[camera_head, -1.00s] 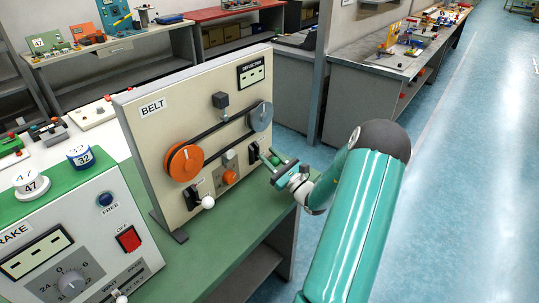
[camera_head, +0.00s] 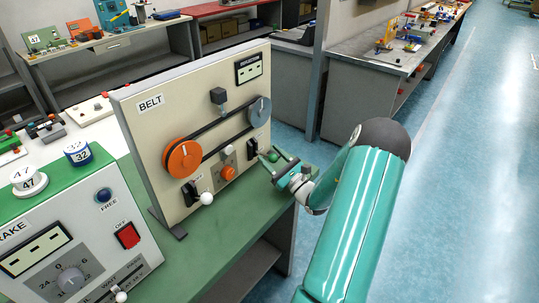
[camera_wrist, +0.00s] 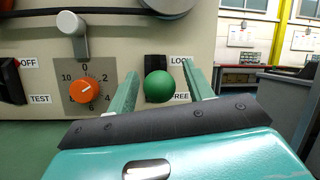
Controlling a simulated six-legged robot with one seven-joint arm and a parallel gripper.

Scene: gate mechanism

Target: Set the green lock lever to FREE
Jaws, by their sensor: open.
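The green lock lever shows its round green knob (camera_wrist: 159,87) in the wrist view, in front of a black slot plate on the BELT panel. The LOCK label (camera_wrist: 180,61) is at the upper right of the plate and the FREE label (camera_wrist: 181,97) is lower. The knob stands between the labels' heights and hides the lever's stem. My gripper (camera_wrist: 160,75) is open, with one finger on each side of the knob and visible gaps to it. In the head view my gripper (camera_head: 267,153) is at the panel's right side, and its fingers partly cover the lever.
The BELT panel (camera_head: 148,124) carries an orange pulley (camera_head: 183,160), a grey pulley and an orange dial (camera_wrist: 77,87). A white-knobbed OFF/TEST lever (camera_head: 206,198) is left of the dial. The brake box (camera_head: 90,232) stands at the front left. The green bench top is clear below my gripper.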

